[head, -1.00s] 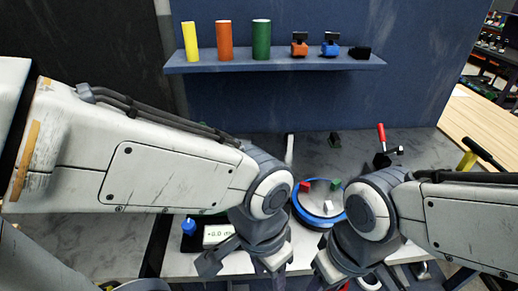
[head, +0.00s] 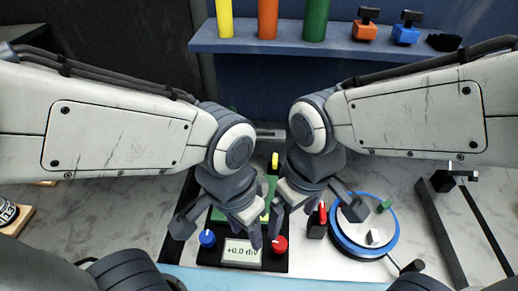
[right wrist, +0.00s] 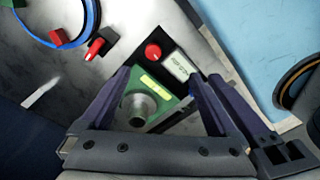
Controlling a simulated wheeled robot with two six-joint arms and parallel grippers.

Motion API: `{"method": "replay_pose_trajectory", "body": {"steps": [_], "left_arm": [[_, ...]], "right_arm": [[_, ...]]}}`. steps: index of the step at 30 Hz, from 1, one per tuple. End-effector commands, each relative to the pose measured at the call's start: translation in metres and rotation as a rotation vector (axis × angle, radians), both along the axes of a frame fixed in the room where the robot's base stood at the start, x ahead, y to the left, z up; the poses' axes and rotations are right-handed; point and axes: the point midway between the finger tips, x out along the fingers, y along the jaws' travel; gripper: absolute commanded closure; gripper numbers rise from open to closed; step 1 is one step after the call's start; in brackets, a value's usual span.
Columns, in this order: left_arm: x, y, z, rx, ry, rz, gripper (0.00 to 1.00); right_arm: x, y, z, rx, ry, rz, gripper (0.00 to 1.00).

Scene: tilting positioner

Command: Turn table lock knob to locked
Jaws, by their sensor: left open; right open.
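A red lever knob (head: 322,213) on a small black block stands just left of the blue-rimmed round table (head: 390,243); it looks like the table lock knob. In the right wrist view the red knob (right wrist: 96,48) is at upper left, outside the jaws, beside the table's blue rim (right wrist: 97,15). My right gripper (head: 290,222) is open and empty, pointing down over the control panel, left of the red knob and apart from it. My left gripper (head: 246,232) is open beside it, over the same panel. Their fingers partly hide the panel.
The black panel holds a blue knob (head: 207,238), a display (head: 241,252), a red button (head: 280,245) and a green plate (right wrist: 165,100) with a grey cylinder (right wrist: 139,108). A shelf (head: 290,48) with coloured cylinders is behind. A dark rail (head: 440,230) lies right of the table.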

Motion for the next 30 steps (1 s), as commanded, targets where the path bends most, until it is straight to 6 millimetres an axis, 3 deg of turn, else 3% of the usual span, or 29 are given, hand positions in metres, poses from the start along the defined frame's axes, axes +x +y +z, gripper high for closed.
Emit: {"method": "replay_pose_trajectory", "body": {"steps": [7,12,15,21,30], "left_arm": [[0.000,0.000,0.004,0.000,0.000,0.000,0.50],[0.000,0.000,0.006,0.000,0.000,0.000,0.50],[0.000,0.000,0.007,0.000,0.000,0.000,0.50],[0.000,0.000,0.009,0.000,0.000,0.000,0.50],[0.000,0.000,0.015,0.000,0.000,0.001,0.50]], "right_arm": [[0.121,0.045,0.008,-0.152,0.020,0.326,0.05],[0.202,0.067,-0.013,-0.268,0.059,0.566,0.05],[0.238,0.073,-0.030,-0.327,0.089,0.680,0.05],[0.280,0.077,-0.058,-0.402,0.135,0.820,0.05],[0.289,0.069,-0.084,-0.425,0.154,0.861,0.05]]}}
